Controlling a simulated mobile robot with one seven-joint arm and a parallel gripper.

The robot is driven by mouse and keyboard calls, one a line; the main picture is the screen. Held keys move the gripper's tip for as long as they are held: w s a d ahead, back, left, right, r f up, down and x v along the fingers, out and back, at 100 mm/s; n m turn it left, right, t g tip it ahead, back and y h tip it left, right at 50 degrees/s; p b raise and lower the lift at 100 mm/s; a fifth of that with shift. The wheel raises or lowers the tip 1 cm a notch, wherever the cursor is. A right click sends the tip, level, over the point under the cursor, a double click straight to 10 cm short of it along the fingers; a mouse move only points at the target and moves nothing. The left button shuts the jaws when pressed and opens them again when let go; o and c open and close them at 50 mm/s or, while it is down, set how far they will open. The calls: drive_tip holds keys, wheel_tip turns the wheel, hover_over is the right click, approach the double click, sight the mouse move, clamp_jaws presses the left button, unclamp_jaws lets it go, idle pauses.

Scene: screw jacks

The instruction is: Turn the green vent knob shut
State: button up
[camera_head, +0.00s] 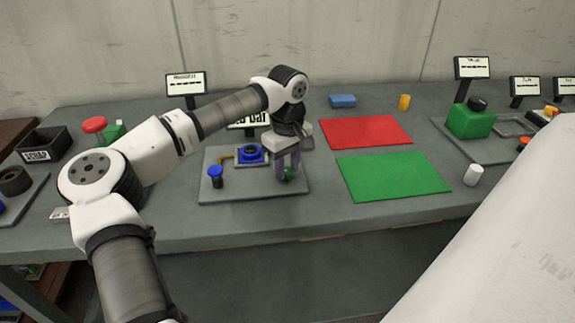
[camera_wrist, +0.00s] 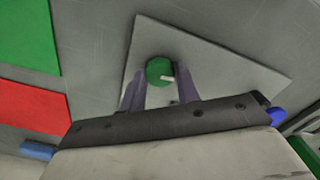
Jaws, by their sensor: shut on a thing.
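The green vent knob (camera_head: 289,174) stands on the right part of a grey plate (camera_head: 240,194) on the bench. In the head view the fingers partly hide the knob.
On the same plate are a blue knob (camera_head: 215,172) and a blue block with a round part (camera_head: 251,154). A red mat (camera_head: 366,131) and a green mat (camera_head: 392,178) lie to the right. A white cylinder (camera_head: 473,174) stands near the bench's front edge.

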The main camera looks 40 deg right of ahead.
sight(288, 170)
drive_tip(key=shift+m, duration=0.6)
drive_tip(key=o, duration=1)
drive_tip(key=shift+r, duration=0.15)
wheel_tip(288, 170, up, 14)
drive_tip(key=shift+f+b, duration=0.2)
drive_tip(key=shift+b, duration=0.6)
